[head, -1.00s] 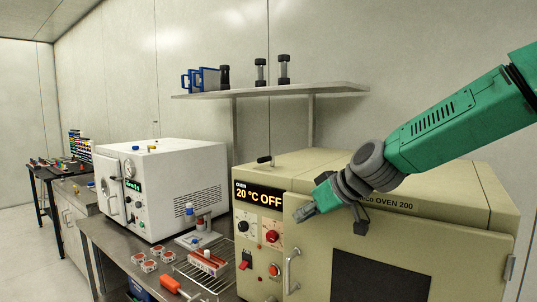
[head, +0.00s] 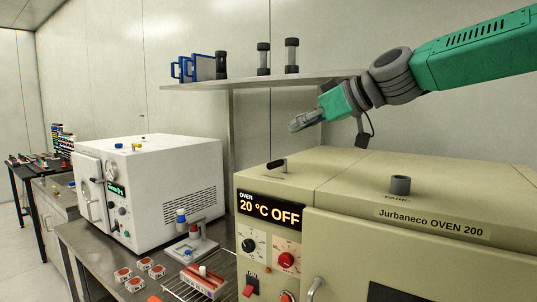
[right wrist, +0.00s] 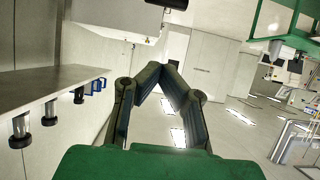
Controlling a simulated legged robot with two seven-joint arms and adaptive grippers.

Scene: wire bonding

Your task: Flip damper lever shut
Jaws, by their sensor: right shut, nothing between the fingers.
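The beige oven (head: 400,215) stands at the right of the head view, with its display reading 20 °C OFF. A small lever with a black handle (head: 276,164), which looks like the damper lever, lies on the oven's top near the left front edge. My right gripper (head: 296,124) is above the oven top, up and slightly to the right of the lever, and apart from it. It is shut and empty; its fingers also show in the right wrist view (right wrist: 161,74). The lever does not show clearly in the wrist view. My left gripper is out of view.
A wall shelf (head: 250,83) with blue frames and dark-capped cylinders runs behind my right gripper. A white oven (head: 150,190) stands to the left.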

